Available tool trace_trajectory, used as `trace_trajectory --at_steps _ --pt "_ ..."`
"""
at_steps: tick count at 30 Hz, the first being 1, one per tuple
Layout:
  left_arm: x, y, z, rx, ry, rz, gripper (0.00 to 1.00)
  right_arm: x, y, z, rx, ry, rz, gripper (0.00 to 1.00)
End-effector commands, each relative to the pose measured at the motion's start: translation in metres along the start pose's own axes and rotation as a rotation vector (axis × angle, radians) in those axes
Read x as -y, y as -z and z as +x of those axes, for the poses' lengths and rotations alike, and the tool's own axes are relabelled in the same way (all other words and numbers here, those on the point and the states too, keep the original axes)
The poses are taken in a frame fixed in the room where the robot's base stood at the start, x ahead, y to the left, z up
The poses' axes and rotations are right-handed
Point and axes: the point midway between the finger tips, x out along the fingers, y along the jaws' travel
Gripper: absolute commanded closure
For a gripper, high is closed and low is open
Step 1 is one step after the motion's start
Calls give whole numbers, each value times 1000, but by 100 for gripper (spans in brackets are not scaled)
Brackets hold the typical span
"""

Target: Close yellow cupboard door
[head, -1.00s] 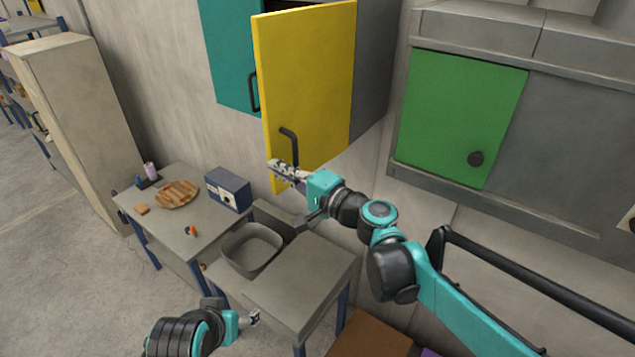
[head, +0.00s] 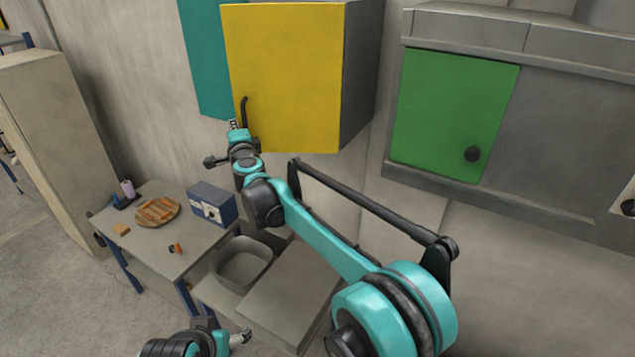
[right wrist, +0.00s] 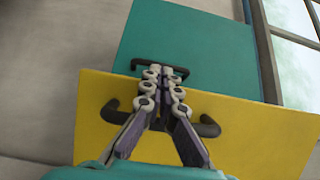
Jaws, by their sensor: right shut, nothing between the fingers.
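The yellow cupboard door (head: 285,80) is in the upper middle of the head view. It lies about flush with the front of its grey cabinet (head: 362,75), and I see no clear gap; I cannot tell if it is fully shut. Its black handle (head: 244,112) is near the lower left corner. My right gripper (head: 234,124) is shut and empty beside the handle, at the door's lower left edge. In the right wrist view, the closed fingers (right wrist: 165,72) cover the middle of the handle (right wrist: 207,128); contact is unclear. My left gripper (head: 246,335) is low in the head view, its jaws too small to judge.
A teal door (head: 205,60) adjoins the yellow one on the left. A green door (head: 455,115) with a round knob is on the right. Below are a table (head: 150,240) with a plate of food and a box (head: 212,205), and a grey sink basin (head: 241,262).

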Motion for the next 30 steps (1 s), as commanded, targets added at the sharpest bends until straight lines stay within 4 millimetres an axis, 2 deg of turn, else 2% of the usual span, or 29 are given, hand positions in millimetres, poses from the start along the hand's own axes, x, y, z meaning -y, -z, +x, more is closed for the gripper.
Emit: trace_trajectory --at_steps 1,6,12,19,30 --pt "0 2 -3 0 0 0 30 1 2 14 -40 0 0 100" --pt "0 7 -10 0 0 0 30 2 16 47 -169 0 0 100" --pt "0 12 -17 0 0 0 30 2 33 74 -234 0 0 100" --pt "0 15 -21 0 0 0 30 1 43 89 -231 0 0 100" --pt "0 15 -22 0 0 0 30 0 46 94 -229 0 0 100"
